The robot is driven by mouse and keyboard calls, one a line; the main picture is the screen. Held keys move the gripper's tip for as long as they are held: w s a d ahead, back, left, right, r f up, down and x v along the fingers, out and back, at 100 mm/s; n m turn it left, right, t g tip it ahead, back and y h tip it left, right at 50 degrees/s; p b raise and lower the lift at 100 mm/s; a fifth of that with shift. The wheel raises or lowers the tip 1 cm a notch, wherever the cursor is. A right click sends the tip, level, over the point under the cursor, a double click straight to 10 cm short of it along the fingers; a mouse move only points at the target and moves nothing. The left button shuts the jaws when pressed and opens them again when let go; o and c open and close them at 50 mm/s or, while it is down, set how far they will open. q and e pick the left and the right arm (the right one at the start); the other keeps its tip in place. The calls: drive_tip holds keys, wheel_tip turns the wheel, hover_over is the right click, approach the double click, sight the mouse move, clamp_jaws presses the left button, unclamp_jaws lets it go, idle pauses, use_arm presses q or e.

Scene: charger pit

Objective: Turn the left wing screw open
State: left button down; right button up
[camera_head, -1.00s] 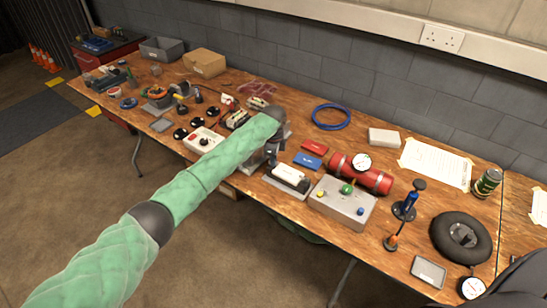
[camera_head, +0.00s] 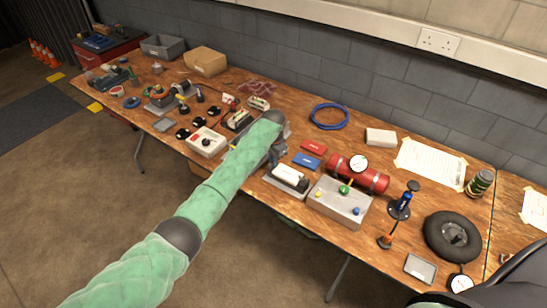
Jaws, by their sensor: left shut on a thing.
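My left arm reaches in from the lower left across the table's front edge. My left gripper (camera_head: 275,158) points down at the left end of a white-and-black unit (camera_head: 290,176) on a grey base. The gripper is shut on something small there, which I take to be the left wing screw. The screw itself is hidden by the jaws and wrist and too small to make out. My right gripper is not in view.
Right of the unit stands a grey box (camera_head: 339,203) with coloured knobs, and behind it a red cylinder (camera_head: 371,178) with a gauge. Red and blue blocks (camera_head: 307,160) lie just behind the unit. A white switch box (camera_head: 206,143) stands to the left.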

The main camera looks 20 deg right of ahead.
use_arm(q)
drive_tip(key=shift+r+n+p, duration=0.1)
drive_tip(key=shift+n+p, duration=0.6)
drive_tip(key=shift+n, duration=0.9)
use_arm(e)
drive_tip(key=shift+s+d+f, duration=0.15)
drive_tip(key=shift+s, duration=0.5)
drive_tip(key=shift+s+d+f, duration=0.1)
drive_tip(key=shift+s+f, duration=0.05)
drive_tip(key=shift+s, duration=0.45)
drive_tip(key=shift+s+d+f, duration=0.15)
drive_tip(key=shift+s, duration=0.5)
use_arm(q)
drive_tip(key=shift+w, duration=0.1)
drive_tip(key=c, duration=1.6)
unclamp_jaws()
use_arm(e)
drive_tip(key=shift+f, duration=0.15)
